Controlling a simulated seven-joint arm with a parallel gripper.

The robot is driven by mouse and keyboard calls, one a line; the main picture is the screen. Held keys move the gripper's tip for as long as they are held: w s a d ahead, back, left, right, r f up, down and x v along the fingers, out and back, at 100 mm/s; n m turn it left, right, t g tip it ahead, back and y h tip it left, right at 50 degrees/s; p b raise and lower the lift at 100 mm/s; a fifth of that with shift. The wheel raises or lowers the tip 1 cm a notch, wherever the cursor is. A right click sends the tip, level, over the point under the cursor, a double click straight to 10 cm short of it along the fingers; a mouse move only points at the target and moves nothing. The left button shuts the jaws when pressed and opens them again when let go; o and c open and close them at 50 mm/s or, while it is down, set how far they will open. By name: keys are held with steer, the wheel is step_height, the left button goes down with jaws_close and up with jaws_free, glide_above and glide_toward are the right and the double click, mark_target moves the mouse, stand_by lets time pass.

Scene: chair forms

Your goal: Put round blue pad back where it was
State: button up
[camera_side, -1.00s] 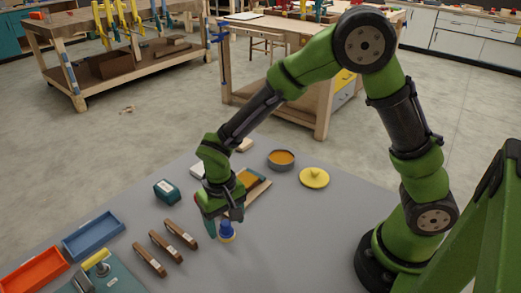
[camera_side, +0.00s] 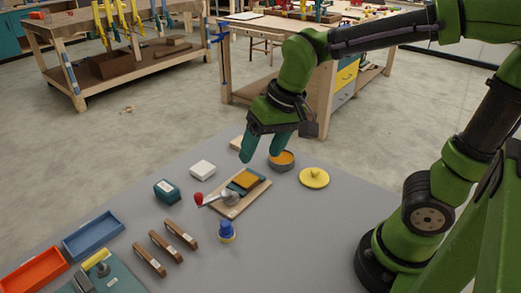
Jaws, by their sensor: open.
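A small round blue piece (camera_side: 226,227) with a knob-like top and a pale yellow rim at its base stands upright on the grey table. It is the only round blue thing I can make out, and I cannot tell its underside. My gripper (camera_side: 262,151) has teal fingers, spread apart with nothing between them. It hangs above the table's far edge, up and to the right of the blue piece and clear of it. Below it lies a wooden board (camera_side: 229,209) with a red-knobbed lever and an orange-yellow block.
A round tin with orange contents (camera_side: 282,166) and a yellow lid (camera_side: 314,178) stand at right. A white box (camera_side: 203,169), a teal block (camera_side: 167,190), brown bars (camera_side: 165,246), a blue tray (camera_side: 93,237) and an orange tray (camera_side: 35,270) lie left. The front right table is clear.

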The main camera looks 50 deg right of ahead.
steer(key=s+d+r+t, duration=0.2)
steer(key=s+d+t, duration=0.1)
steer(key=s+d, duration=0.2)
steer(key=shift+s+r+t, duration=0.3)
steer(key=shift+s+t, duration=0.1)
steer(key=shift+s, duration=0.45)
